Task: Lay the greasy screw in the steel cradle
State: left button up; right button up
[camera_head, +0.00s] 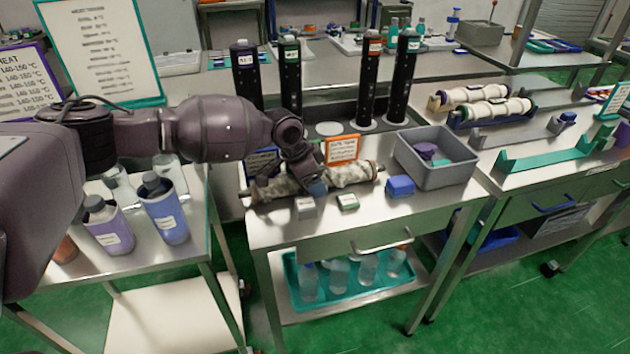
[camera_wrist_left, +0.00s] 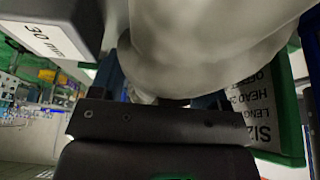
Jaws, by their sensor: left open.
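The greasy screw (camera_head: 350,175), a long shaft smeared with pale grey-white grease, lies on the near steel table. My left gripper (camera_head: 311,182) is over its middle, jaws open, and hides part of it. In the left wrist view a large pale surface, apparently the screw (camera_wrist_left: 200,45), fills the top, very close to a dark finger of the gripper. I cannot tell whether they touch. A grey cradle that looks like the steel cradle (camera_head: 512,133) stands empty on the right table, behind a green cradle (camera_head: 545,158). My right gripper is not in view.
Small labelled blocks (camera_head: 306,207) and a blue block (camera_head: 400,186) lie near the screw. A grey bin (camera_head: 437,170) stands right of it, an orange-framed sign (camera_head: 342,150) and tall dark cylinders (camera_head: 290,75) behind. Pale screws (camera_head: 490,108) rest on the right table.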

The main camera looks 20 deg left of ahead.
pick_arm(q)
jog(key=c, duration=0.9)
jog(key=shift+c, duration=1)
jog(key=shift+r, duration=0.15)
